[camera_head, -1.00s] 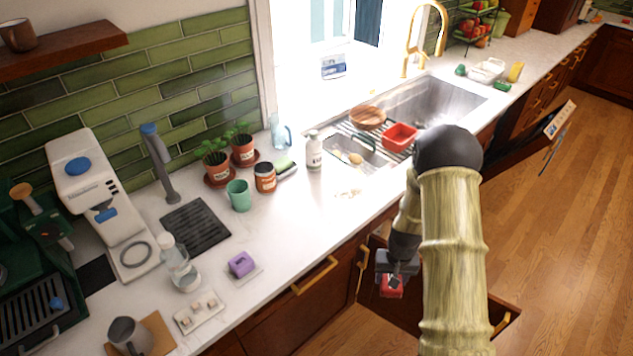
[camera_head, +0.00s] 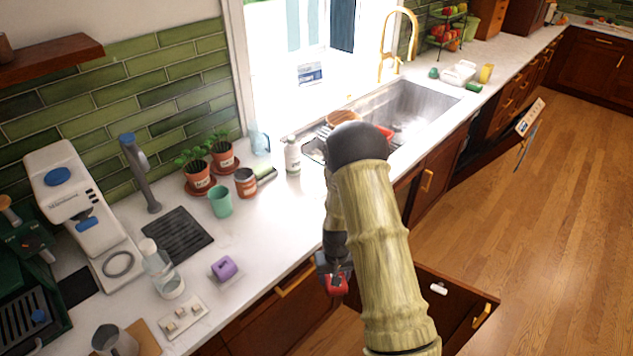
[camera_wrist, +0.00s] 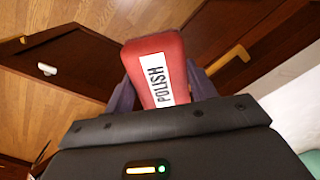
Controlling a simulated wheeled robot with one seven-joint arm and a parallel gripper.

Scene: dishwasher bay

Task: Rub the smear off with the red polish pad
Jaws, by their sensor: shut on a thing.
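My gripper (camera_head: 336,277) is shut on the red polish pad (camera_wrist: 158,72), whose white label reads POLISH. The pad also shows in the head view as a small red block (camera_head: 337,286) below the gripper. The gripper and pad are in front of the counter's front edge, beside the open drawer. No smear can be picked out now. My arm covers part of the counter (camera_head: 285,215) near the sink.
The open drawer (camera_head: 465,296) juts out right of my gripper, with a small white item (camera_head: 438,288) at it. A white bottle (camera_head: 292,156), a green cup (camera_head: 221,201) and a purple block (camera_head: 224,268) stand on the counter. Bare counter lies between them and the front edge.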

